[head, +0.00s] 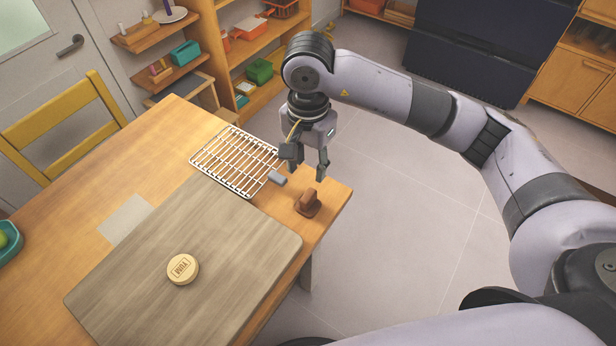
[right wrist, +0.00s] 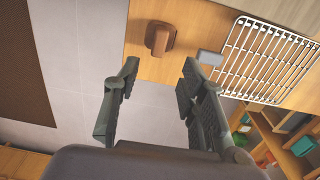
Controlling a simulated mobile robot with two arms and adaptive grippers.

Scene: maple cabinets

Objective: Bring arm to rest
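My right gripper (head: 306,168) is open and empty in the head view, above the far right corner of the wooden table (head: 60,180). Its two fingers also show spread apart in the right wrist view (right wrist: 160,90), with nothing between them. A brown block-like object (head: 308,204) stands on the table corner below and in front of the gripper, apart from it; it also shows in the right wrist view (right wrist: 160,38). My right arm (head: 450,120) reaches in from the right side of the head view. My left gripper is not in view.
A wire rack (head: 236,160) with a grey handle lies beside the gripper. A grey-brown board (head: 230,250) carries a round pale disc (head: 182,269). A yellow chair (head: 65,125) stands at the left. Shelves (head: 255,48) stand behind the table. Floor right of the table is clear.

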